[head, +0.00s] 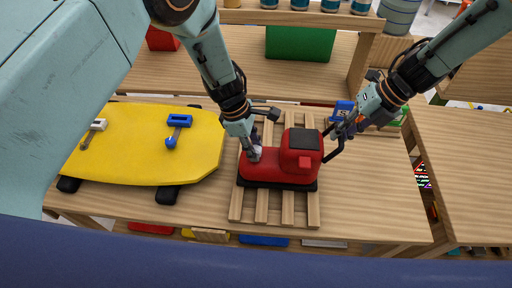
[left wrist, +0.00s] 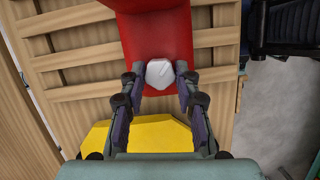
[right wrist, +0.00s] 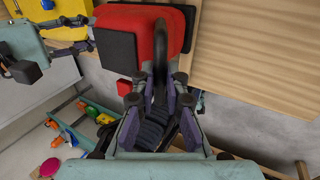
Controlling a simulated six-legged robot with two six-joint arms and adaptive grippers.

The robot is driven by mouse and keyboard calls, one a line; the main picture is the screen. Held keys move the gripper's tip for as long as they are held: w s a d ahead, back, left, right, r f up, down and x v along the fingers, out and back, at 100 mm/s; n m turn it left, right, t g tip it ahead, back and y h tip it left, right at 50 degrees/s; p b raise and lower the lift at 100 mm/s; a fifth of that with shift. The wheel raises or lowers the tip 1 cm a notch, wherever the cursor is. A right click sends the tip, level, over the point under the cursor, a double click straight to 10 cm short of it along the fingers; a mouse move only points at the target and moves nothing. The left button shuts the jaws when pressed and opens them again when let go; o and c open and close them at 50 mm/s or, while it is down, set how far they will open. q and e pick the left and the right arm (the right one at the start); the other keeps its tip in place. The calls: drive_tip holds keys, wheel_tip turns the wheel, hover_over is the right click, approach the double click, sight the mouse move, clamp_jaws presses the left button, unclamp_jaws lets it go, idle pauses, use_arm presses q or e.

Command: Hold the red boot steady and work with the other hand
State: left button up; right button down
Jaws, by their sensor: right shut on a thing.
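The red boot (head: 262,166) stands on a slatted wooden rack (head: 235,205), its toe to the left and its black-topped shaft to the right. My left gripper (head: 254,150) is over the toe. In the left wrist view its open fingers (left wrist: 158,76) are on either side of a white many-sided piece (left wrist: 159,72) on the red toe, with small gaps visible. My right gripper (head: 343,131) is at the boot's right side. In the right wrist view its fingers (right wrist: 157,90) are shut on a black loop (right wrist: 160,62) beside the red shaft (right wrist: 130,22).
A yellow skateboard-like board (head: 145,140) with blue and white tools on it lies left of the rack. A blue item (head: 343,109) is behind my right gripper. A green box (head: 300,43) is on the back shelf. Bare table (head: 375,200) shows right of the rack.

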use_arm(q)
drive_tip(key=c, duration=0.4)
drive_tip(key=shift+o, duration=0.2)
drive_tip(key=shift+w+m+g, duration=0.1)
drive_tip(key=shift+m+g, duration=0.4)
drive_tip(key=shift+m, duration=1.2)
drive_tip(key=shift+m, duration=0.5)
drive_tip(key=shift+m+g+y, duration=0.4)
drive_tip(key=shift+m, duration=0.8)
drive_tip(key=shift+w+d+m, duration=0.15)
drive_tip(key=shift+m, duration=0.85)
drive_tip(key=o, duration=0.5)
drive_tip(key=shift+m+g+y, duration=0.3)
drive_tip(key=shift+m, duration=0.1)
drive_tip(key=shift+o, duration=1.3)
